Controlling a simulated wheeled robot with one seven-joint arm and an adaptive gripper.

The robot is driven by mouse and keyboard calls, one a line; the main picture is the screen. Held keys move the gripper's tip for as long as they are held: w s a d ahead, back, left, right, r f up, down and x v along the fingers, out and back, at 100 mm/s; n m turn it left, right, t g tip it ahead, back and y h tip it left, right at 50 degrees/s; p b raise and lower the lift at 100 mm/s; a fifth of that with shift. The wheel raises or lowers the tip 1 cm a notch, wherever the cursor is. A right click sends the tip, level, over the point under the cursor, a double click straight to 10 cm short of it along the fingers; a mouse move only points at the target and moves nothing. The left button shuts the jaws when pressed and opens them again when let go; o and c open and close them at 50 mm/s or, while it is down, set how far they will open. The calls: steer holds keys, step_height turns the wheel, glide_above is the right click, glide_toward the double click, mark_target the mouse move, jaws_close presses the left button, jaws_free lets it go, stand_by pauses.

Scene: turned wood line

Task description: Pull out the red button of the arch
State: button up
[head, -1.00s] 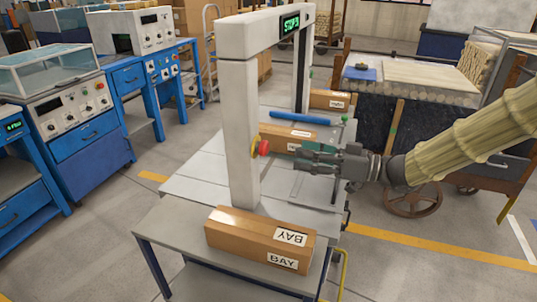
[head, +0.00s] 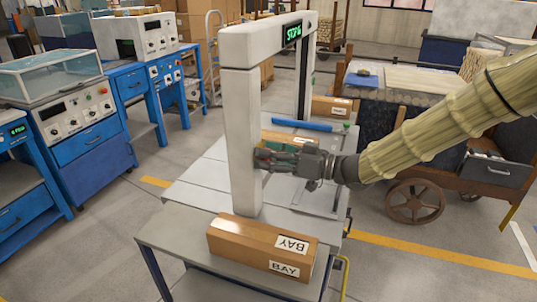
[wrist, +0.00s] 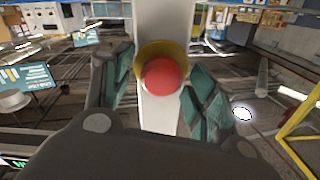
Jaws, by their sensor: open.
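The red button (wrist: 162,76) sits on a yellow collar (wrist: 160,50) on the side of the pale arch (head: 243,140). In the wrist view the button is between the two teal-padded fingers of my gripper (wrist: 158,84), with a gap on each side. My gripper (head: 262,159) is open and right at the arch post in the head view, where it hides the button. The arch's green display (head: 293,32) reads something like STOP, partly blurred.
A cardboard box marked BAY (head: 240,237) lies on the table (head: 180,225) in front of the post. More boxes (head: 330,106) and a blue bar (head: 300,124) lie behind. A wooden cart (head: 414,202) stands to the right, blue machines (head: 90,150) to the left.

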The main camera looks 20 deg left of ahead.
jaws_close()
steer(key=shift+d+p, duration=0.6)
steer(key=shift+d, duration=0.2)
steer(key=shift+c, duration=2.4)
jaws_free()
steer(key=o, duration=0.5)
steer(key=shift+d, duration=0.2)
steer(key=shift+a, duration=0.1)
steer(key=d, duration=1.2)
steer(key=shift+s, duration=0.2)
